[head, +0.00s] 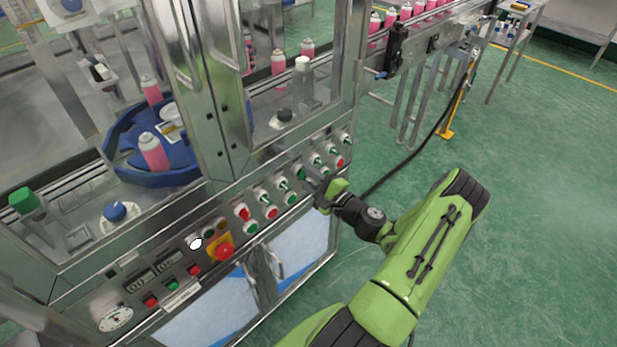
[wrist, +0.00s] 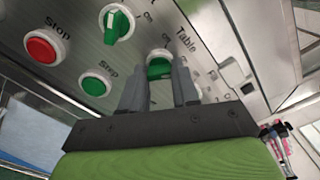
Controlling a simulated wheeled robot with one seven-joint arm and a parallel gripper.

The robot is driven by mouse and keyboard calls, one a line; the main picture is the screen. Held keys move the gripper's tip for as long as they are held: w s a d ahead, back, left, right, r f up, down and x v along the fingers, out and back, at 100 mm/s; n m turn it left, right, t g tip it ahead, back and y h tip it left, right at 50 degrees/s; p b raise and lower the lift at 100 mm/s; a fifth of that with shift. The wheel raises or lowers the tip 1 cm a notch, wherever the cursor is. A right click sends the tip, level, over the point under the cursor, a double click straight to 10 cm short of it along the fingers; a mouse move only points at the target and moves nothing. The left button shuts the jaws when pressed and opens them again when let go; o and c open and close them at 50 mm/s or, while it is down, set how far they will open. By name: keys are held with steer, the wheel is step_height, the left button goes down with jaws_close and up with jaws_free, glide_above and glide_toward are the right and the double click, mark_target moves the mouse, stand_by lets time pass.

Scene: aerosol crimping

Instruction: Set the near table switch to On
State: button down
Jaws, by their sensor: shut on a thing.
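The near table switch (wrist: 159,67) is a green rotary knob in a white ring beside the printed word "Table" in the wrist view. My gripper (wrist: 158,83) has its two grey fingers on either side of this knob and is shut on it. The fingers hide part of the knob, so I cannot tell which mark it points to. In the head view my gripper (head: 312,184) reaches the sloping control panel from the right, and its fingers hide part of the panel there.
Another green rotary switch (wrist: 117,24), a red Stop button (wrist: 44,47) and a green Step button (wrist: 95,83) sit close by. A red emergency button (head: 223,251) is on the panel further left. Cabinet door handles (head: 275,262) stick out below.

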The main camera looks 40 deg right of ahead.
steer(key=c, duration=0.8)
jaws_free()
steer(key=shift+c, duration=0.2)
steer(key=s+p, duration=0.1)
steer(key=s, duration=1.4)
steer(key=shift+s+d, duration=0.2)
steer(key=shift+s, duration=0.2)
steer(key=w+a+r+n+g+y+p, duration=0.1)
steer(key=w+a+r+n+g+y, duration=0.25)
steer(key=a+n+g, duration=0.45)
steer(key=w+a+r+n+g+y+p, duration=0.2)
steer(key=a+r+n+g, duration=0.35)
steer(key=a+n, duration=0.35)
steer(key=s+a+r+n+h+p, duration=0.1)
steer(key=s+a+r+n+h, duration=0.2)
steer(key=s+a+r, duration=0.2)
steer(key=s+a+r+n+t+h+p, duration=0.1)
steer(key=s+a+r+n+h, duration=0.2)
steer(key=r, duration=0.8)
steer(key=shift+s+a+n, duration=0.4)
steer(key=shift+s+a, duration=0.45)
steer(key=shift+s, duration=0.1)
